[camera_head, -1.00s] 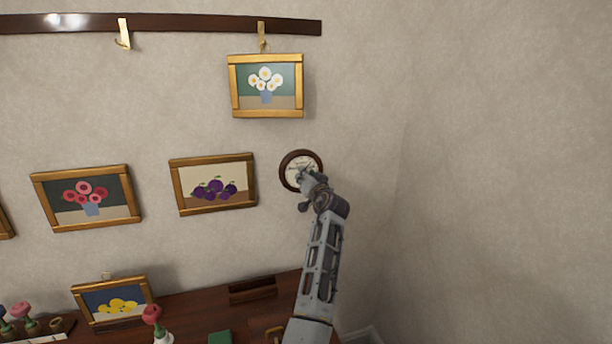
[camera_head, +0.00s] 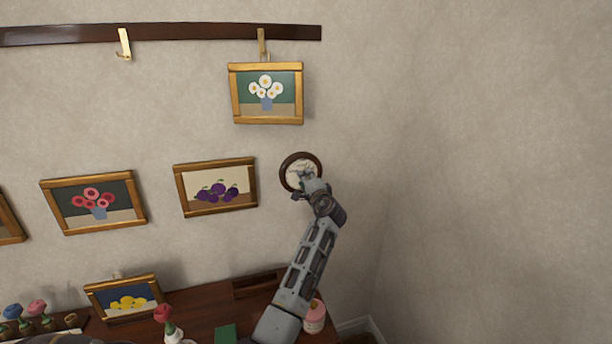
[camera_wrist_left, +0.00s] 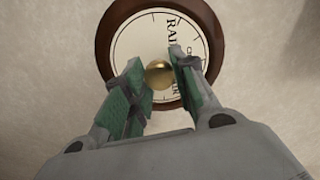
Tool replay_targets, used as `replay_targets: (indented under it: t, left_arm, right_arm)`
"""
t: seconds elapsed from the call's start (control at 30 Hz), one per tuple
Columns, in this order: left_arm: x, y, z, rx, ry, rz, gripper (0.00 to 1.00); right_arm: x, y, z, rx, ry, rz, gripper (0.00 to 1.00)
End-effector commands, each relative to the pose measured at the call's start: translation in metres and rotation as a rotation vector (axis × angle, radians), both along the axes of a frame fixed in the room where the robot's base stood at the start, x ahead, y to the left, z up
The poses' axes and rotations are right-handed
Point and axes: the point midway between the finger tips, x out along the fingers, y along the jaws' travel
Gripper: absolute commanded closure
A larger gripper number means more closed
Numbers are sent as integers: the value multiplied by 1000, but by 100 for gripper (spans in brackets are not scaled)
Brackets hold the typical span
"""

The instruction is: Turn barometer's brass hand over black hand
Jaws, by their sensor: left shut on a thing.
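The barometer (camera_head: 284,172) is a round dial with a dark brown rim on the wall, and it fills the upper middle of the left wrist view (camera_wrist_left: 103,45). Its white face carries dark lettering, partly covered by my fingers. A round brass knob (camera_wrist_left: 159,73) sits at the dial's middle. My left gripper (camera_head: 309,183) is at the dial's lower part in the head view. In the left wrist view its green-padded fingers (camera_wrist_left: 155,62) are shut on the brass knob, one on each side. I cannot make out the brass hand or the black hand. My right gripper is not in view.
A framed daisy picture (camera_head: 267,93) hangs from a hook left of and above the barometer. A plum picture (camera_head: 216,187) hangs to its left. Below, a wooden surface (camera_head: 205,310) holds a lemon picture (camera_head: 126,298) and a pink jar (camera_head: 314,318). The wall to the right is bare.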

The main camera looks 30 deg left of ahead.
Motion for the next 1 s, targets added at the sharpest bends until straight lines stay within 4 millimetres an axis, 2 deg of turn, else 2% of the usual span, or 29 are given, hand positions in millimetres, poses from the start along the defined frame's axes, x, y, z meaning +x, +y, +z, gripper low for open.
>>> replay_targets:
  t: [0.1, 0.4, 1.0]
  left_arm:
    - [0, -1, 2, 65, 76, -2, 97]
    - [0, -1, 0, 179, 208, -2, 97]
    - [1, -2, -1, 211, 247, -4, 97]
  right_arm:
    - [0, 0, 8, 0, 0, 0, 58]
    - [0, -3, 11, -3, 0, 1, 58]
    - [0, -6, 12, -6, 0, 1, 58]
